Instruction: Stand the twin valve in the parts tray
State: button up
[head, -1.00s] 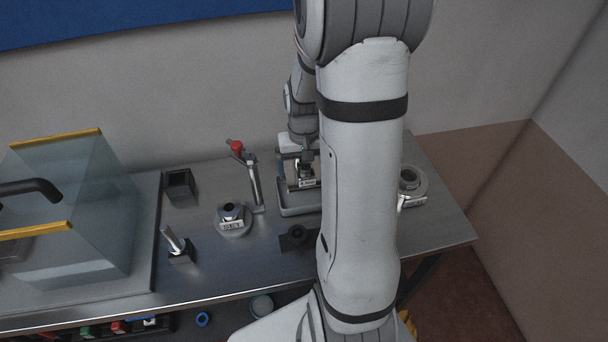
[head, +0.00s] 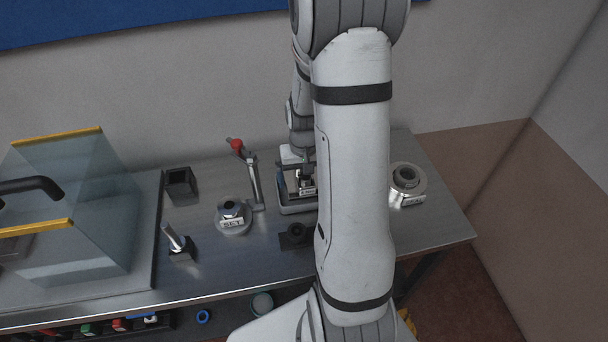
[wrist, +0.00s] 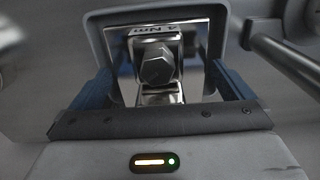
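The twin valve (wrist: 157,64) is a shiny metal block with a hex nut and a label reading "4 Nm".
A red-knobbed lever (head: 237,145) stands left of the tray. A ring-shaped part (head: 407,178) is at the right. A glass guard (head: 75,210) fills the left side.

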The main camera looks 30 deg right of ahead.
notch_tip(320, 180, up, 11)
jog(key=shift+r+b, duration=0.1)
jog(key=shift+b, duration=0.2)
jog(key=s+a+r+n+t, duration=0.3)
jog(key=s+a+r, duration=0.6)
jog(key=s+a, duration=0.3)
jog(key=shift+s+a, duration=0.25)
jog(key=shift+s, duration=0.45)
jog(key=shift+s+n, duration=0.1)
jog(key=shift+n, duration=0.2)
